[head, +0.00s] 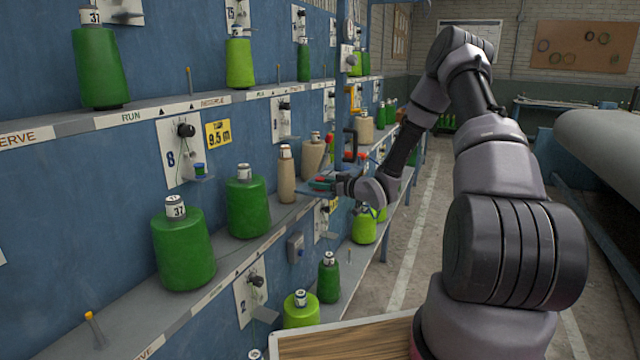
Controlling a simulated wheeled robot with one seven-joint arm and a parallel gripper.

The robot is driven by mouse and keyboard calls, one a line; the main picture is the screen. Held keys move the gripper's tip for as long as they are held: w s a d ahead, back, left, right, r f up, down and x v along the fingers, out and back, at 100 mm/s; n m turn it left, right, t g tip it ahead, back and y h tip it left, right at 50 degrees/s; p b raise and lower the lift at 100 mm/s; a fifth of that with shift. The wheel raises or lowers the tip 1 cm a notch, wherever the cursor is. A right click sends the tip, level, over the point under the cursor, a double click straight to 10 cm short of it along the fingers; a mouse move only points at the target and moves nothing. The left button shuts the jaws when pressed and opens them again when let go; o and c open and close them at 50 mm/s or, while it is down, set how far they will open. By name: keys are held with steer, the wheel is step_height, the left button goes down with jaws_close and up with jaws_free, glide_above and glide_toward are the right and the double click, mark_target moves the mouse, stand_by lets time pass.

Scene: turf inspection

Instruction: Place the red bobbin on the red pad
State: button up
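My gripper (322,184) is small and far off, reaching left toward the blue rack by the middle shelf, close to the tan cones. Red and teal bits show at its end; I cannot tell whether they belong to it or to something behind or in it. Whether its fingers are open or shut is too small to see. A small red knob-like shape (329,138) shows just above it, beside a tan cone. I cannot make out a red bobbin or a red pad for certain.
The blue rack's shelves (150,110) carry green cones (183,248) and tan cones (286,178). A wooden-topped surface (345,340) is at the bottom. The aisle floor (415,250) is clear.

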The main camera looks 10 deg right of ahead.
steer(key=shift+o, duration=1.2)
steer(key=shift+r, duration=0.15)
steer(key=v, duration=1.1)
steer(key=s+d+r+m+g+h, duration=0.1)
steer(key=d+r+h, duration=0.2)
steer(key=r+h, duration=0.15)
steer(key=d+r+m+g+h, duration=0.1)
steer(key=d+r+m+h, duration=0.15)
steer(key=r, duration=0.35)
steer(key=s+d+r+m+g+h, duration=0.1)
steer(key=s+d+r+m+h, duration=0.2)
steer(key=s+r, duration=0.5)
steer(key=s+a+r+m+g+y, duration=0.1)
steer(key=s+a+r, duration=0.3)
steer(key=s, duration=0.7)
steer(key=s+a+r+m+g+y, duration=0.1)
steer(key=s+a+r+m, duration=0.3)
steer(key=s, duration=0.7)
step_height(320, 180, up, 2)
steer(key=shift+s+a+g, duration=0.4)
steer(key=shift+a, duration=0.35)
